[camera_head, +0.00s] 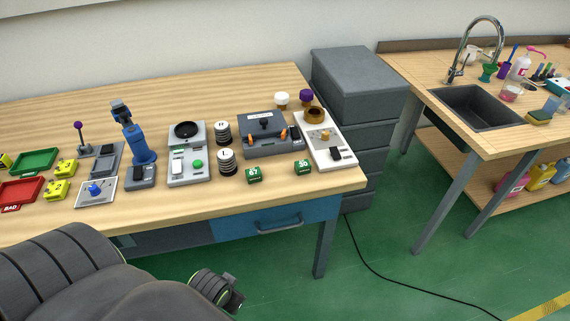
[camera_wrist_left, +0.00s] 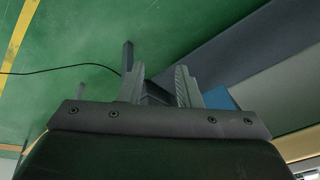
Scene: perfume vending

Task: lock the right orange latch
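A dark grey case (camera_head: 264,149) with a lid and a black knob on top stands near the right end of the wooden table. The right orange latch (camera_head: 284,134) is on its right front side. Another orange latch shows at its left. The latches are too small to tell whether they are locked. My left gripper shows in the left wrist view (camera_wrist_left: 158,82), its fingers apart with nothing between them. It is away from the case, with green floor and the table's underside behind it. My right gripper is not seen.
A white device (camera_head: 328,150) with a gold-coloured part stands right of the case. Striped round pieces (camera_head: 227,162) stand at its left, and green number blocks (camera_head: 303,167) in front. A grey drawer cabinet (camera_head: 358,85) stands beyond the table's right end. A black cable crosses the floor.

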